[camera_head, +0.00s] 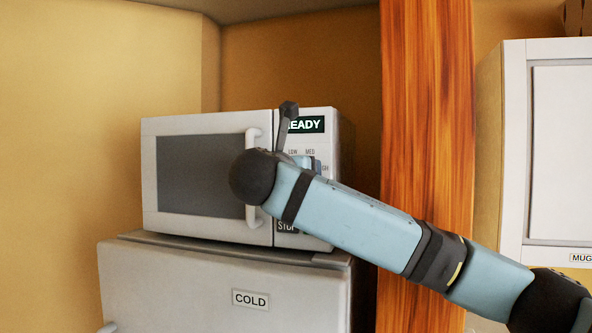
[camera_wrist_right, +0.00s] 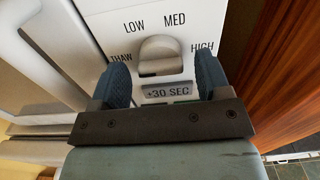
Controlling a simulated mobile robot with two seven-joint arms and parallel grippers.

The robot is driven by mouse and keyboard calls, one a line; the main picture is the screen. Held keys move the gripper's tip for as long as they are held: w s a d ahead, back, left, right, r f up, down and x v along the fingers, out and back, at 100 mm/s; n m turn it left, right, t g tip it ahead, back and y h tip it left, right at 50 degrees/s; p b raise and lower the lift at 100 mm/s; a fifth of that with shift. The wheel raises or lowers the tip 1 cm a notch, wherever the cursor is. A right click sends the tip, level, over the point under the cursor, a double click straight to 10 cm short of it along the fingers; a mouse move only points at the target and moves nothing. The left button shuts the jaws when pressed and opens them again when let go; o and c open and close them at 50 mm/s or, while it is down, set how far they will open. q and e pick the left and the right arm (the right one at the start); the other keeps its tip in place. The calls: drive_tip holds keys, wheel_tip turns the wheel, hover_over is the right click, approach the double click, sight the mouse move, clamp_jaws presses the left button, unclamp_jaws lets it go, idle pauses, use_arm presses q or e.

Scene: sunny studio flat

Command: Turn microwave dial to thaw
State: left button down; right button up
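The white microwave (camera_head: 190,224) has its door shut and its display (camera_head: 306,125) ends in "EADY", the start hidden by part of my right arm. In the right wrist view the grey dial (camera_wrist_right: 160,57) sits below LOW and MED, with THAW (camera_wrist_right: 121,57) to its left and HIGH to its right. I cannot tell clearly which mark the dial points to. My right gripper (camera_wrist_right: 162,78) is open, one blue finger on each side of the dial, with gaps visible between fingers and dial. In the head view my right arm hides most of the dial area. My left gripper is not in view.
The microwave stands on a fridge (camera_head: 200,290) labelled COLD. The door handle (camera_head: 252,170) is close to my right wrist. A wooden post (camera_head: 428,90) stands right of the microwave, and a white cabinet (camera_head: 555,130) labelled MUG is at far right. A +30 SEC button (camera_wrist_right: 168,91) lies below the dial.

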drive_tip(key=b+v, duration=0.9)
drive_tip(key=v, duration=0.5)
drive_tip(key=shift+r, duration=0.15)
drive_tip(key=shift+w, duration=0.1)
